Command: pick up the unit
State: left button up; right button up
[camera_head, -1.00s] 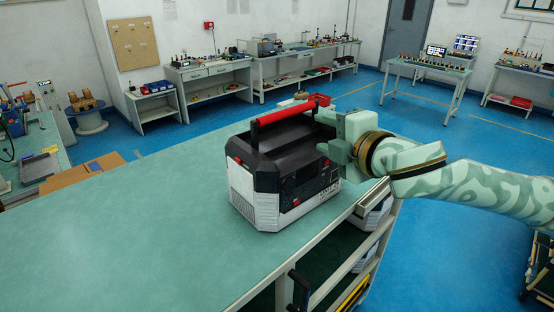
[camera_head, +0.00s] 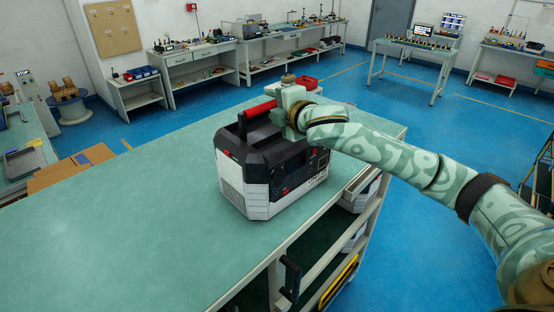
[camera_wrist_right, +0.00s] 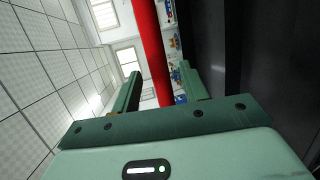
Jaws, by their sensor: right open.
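The unit (camera_head: 270,180) is a black and white box with a red top handle (camera_head: 260,110), standing upright on the green table. My right gripper (camera_head: 281,108) is at the handle's right part, over the top of the unit, and its palm hides that part of the handle. In the right wrist view, the open fingers (camera_wrist_right: 158,92) stand on either side of the red handle (camera_wrist_right: 151,45), with space visible between. The unit's dark body fills the right of that view. My left gripper is not in view.
The green table (camera_head: 110,220) is clear to the left of the unit. Shelves (camera_head: 320,255) with a black handle sit below its front edge. Benches (camera_head: 290,40) with small items stand along the far wall, beyond blue floor.

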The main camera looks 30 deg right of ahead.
jog(key=shift+w+a+f, duration=0.1)
jog(key=shift+w+f, duration=0.05)
jog(key=shift+w, duration=0.3)
jog(key=shift+w+a+f, duration=0.1)
jog(key=shift+w, duration=0.35)
jog(key=shift+s+d, duration=0.1)
jog(key=shift+s, duration=0.1)
jog(key=c, duration=0.4)
grip_shut()
jog(key=shift+r, duration=0.3)
